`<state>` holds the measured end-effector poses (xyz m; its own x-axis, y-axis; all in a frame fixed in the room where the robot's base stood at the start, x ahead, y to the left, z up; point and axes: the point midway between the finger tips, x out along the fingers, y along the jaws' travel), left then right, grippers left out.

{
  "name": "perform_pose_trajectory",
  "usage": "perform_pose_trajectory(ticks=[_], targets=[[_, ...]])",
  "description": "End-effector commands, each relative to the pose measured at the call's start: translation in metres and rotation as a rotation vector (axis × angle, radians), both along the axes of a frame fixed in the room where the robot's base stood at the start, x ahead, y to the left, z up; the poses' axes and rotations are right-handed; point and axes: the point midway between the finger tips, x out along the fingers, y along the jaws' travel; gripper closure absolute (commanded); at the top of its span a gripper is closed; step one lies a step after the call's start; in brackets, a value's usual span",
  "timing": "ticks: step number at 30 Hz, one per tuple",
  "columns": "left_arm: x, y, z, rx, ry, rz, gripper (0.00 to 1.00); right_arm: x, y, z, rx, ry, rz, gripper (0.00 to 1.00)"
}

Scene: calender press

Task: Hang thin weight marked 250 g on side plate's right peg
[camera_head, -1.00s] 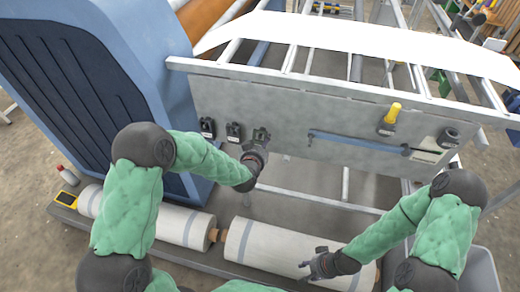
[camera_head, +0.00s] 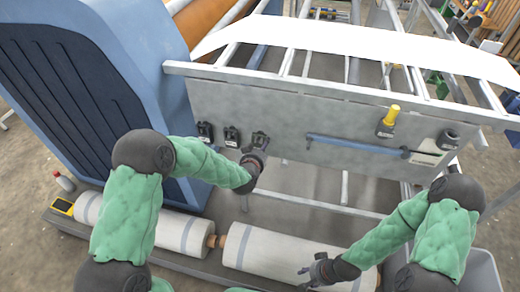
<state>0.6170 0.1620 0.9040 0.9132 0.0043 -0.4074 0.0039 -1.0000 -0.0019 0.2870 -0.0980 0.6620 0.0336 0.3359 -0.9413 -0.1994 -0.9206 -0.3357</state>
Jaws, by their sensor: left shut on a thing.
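The grey side plate (camera_head: 285,120) spans the middle of the view. Two small dark weights, a left one (camera_head: 205,132) and a second one (camera_head: 232,135), hang side by side on its left part. My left gripper (camera_head: 260,143) is just right of them in front of the plate, shut on a small dark thing that its fingers mostly hide. It looks like a weight; I cannot read any marking or tell whether it touches the plate. Another dark piece (camera_head: 447,139) is at the plate's right end. My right gripper (camera_head: 308,272) appears open and empty, low over the right white roll.
A blue bar (camera_head: 355,144) and a yellow-handled tool (camera_head: 388,120) are on the plate. White rolls (camera_head: 275,250) lie below. The blue machine housing (camera_head: 150,70) stands left, with a white sheet (camera_head: 370,42) above. A grey bin (camera_head: 480,270) is at lower right.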

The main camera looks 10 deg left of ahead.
Motion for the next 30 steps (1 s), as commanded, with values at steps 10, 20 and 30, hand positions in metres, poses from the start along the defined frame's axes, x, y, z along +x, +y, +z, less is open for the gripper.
perform_pose_trajectory(ticks=[10,20,30], targets=[[0.000,0.000,0.001,0.000,-0.001,0.000,0.00,0.000,0.000,0.000,0.000,0.000,0.000,0.60],[-0.004,0.000,0.002,0.000,0.001,0.000,0.00,0.000,0.000,0.000,0.000,0.000,0.000,0.60],[-0.046,0.000,0.022,0.000,-0.002,0.000,0.00,0.000,0.000,0.000,0.000,0.000,0.000,0.60]])
